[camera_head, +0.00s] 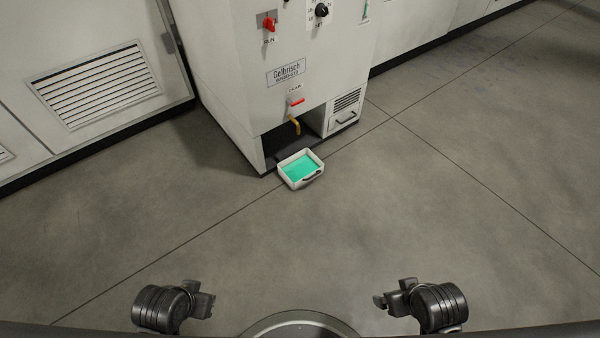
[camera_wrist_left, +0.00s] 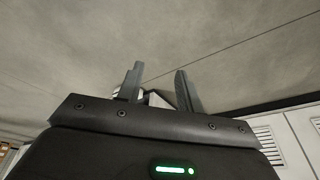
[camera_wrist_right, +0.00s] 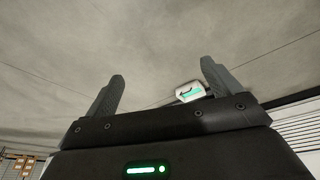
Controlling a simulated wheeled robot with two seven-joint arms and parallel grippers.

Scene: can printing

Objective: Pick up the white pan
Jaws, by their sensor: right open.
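The white pan (camera_head: 299,183) is a small rectangular tray holding green liquid. In the right wrist view the pan (camera_wrist_right: 180,89) shows small and distant, near the right finger. My left gripper (camera_head: 205,297) is at the lower left of the head view, far from the pan; its fingers (camera_wrist_left: 159,76) are apart. My right gripper (camera_head: 384,300) is at the lower right, also far from the pan, open and empty (camera_wrist_right: 162,70).
The white machine (camera_head: 235,80) stands behind the pan, with a yellow spout (camera_head: 296,126) and a red lever (camera_head: 297,102) above the opening. White cabinets (camera_head: 95,85) line the back. The grey floor (camera_head: 300,245) between me and the pan is clear.

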